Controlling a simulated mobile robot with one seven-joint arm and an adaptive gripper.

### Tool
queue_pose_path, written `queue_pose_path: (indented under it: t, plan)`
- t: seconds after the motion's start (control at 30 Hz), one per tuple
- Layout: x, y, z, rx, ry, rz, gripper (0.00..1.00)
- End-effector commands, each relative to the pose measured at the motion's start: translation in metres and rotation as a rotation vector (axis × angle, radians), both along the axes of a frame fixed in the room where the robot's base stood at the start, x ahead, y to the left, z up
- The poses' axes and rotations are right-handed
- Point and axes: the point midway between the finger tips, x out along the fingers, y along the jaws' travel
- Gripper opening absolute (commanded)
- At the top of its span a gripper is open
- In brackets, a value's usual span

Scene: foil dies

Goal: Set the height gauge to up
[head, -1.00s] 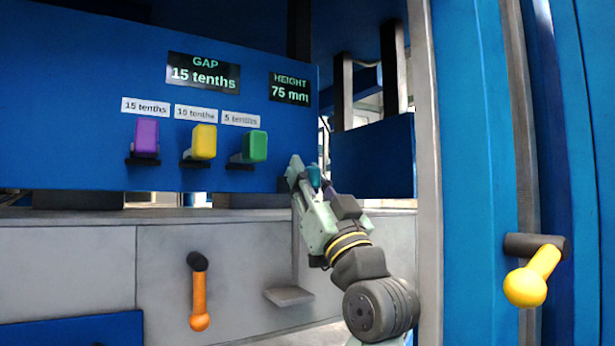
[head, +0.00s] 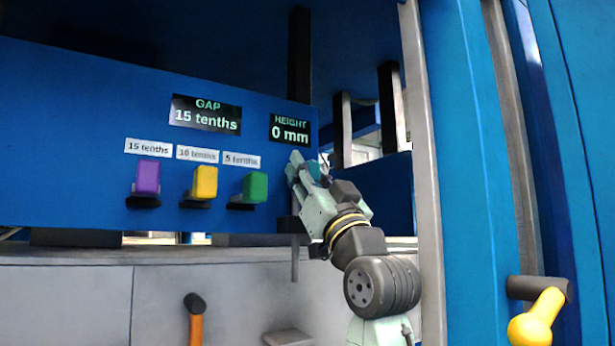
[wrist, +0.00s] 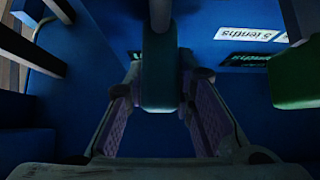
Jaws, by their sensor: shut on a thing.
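A teal rounded handle, which I take to be the height gauge, shows in the wrist view (wrist: 158,75) between my gripper's fingers. It is mostly hidden in the head view, where a bit of teal shows at my gripper (head: 301,168). My gripper, also in the wrist view (wrist: 160,90), is shut on this handle at the right end of the blue panel (head: 60,130). The height display (head: 290,130) just above it reads 0 mm. I cannot tell the gauge's exact position from its shape.
Purple (head: 148,177), yellow (head: 205,182) and green (head: 255,187) handles stand left of my gripper, under labels. The gap display (head: 206,114) reads 15 tenths. An orange lever (head: 196,328) is below; a yellow lever (head: 535,320) is at right. A grey post (head: 424,150) stands close right of my arm.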

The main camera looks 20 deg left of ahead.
Motion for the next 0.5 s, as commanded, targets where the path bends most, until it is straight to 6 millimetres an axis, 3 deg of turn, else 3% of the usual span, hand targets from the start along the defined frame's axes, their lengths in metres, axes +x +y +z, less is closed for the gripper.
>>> queue_pose_path:
  t: [0.3,0.5]
  plan:
    - [-0.0004,-0.0016,0.0033,0.005,-0.004,-0.003,0.43]
    - [-0.0004,-0.0013,0.0024,0.004,-0.003,-0.003,0.43]
